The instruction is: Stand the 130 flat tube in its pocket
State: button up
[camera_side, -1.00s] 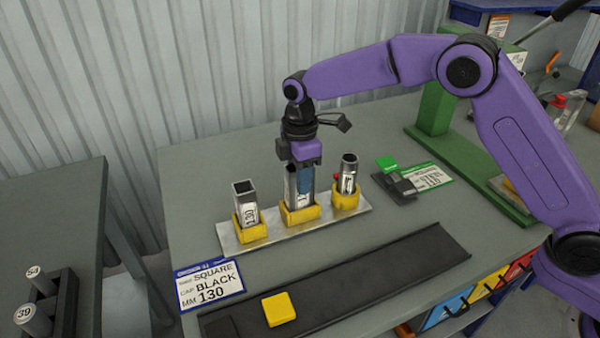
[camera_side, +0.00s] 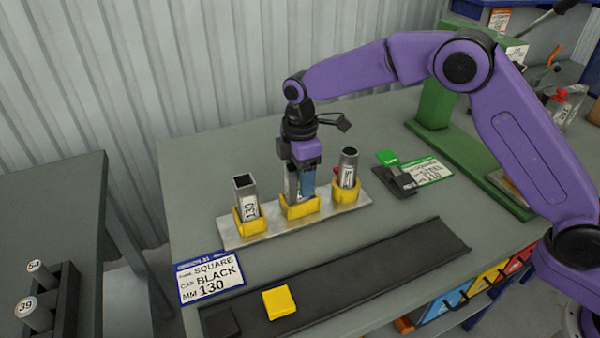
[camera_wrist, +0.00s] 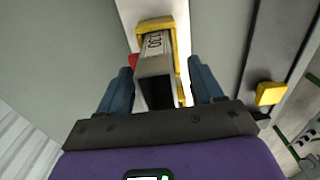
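A grey metal flat tube (camera_side: 292,186) stands in the middle yellow pocket (camera_side: 300,207) on a pale plate. In the wrist view the tube (camera_wrist: 155,73) shows its open dark end and a printed label that seems to read 130. The yellow pocket (camera_wrist: 157,23) surrounds its far end. My gripper (camera_side: 301,185) is lowered over this tube. In the wrist view my gripper (camera_wrist: 159,65) has blue fingers on both sides of the tube, with a visible gap on the right. It looks open around it. The tube's base is hidden inside the pocket.
A square tube (camera_side: 245,192) stands in the left pocket and a round tube (camera_side: 348,165) in the right one. A dark strip with a yellow block (camera_side: 279,302) lies in front. An order card (camera_side: 211,278) reads SQUARE, BLACK, 130. A green stand (camera_side: 437,110) is behind right.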

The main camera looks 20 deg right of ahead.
notch_tip(320, 180, up, 17)
jog(key=shift+r, duration=0.2)
dwell(0.5)
jog(key=shift+s, duration=0.1)
dwell(0.4)
jog(key=s+d+f+m, duration=0.1)
jog(key=s+d+f, duration=0.2)
jog(key=s+d, duration=0.5)
jog(key=s+d+f+m, duration=0.2)
jog(key=s+d, duration=0.6)
jog(key=s, duration=0.8)
jog(key=s+d+f+m, duration=0.2)
jog(key=s+d+f, duration=0.3)
jog(key=s+d, duration=0.3)
jog(key=s, duration=0.4)
jog(key=shift+s+d, duration=0.25)
jog(key=shift+d, duration=0.05)
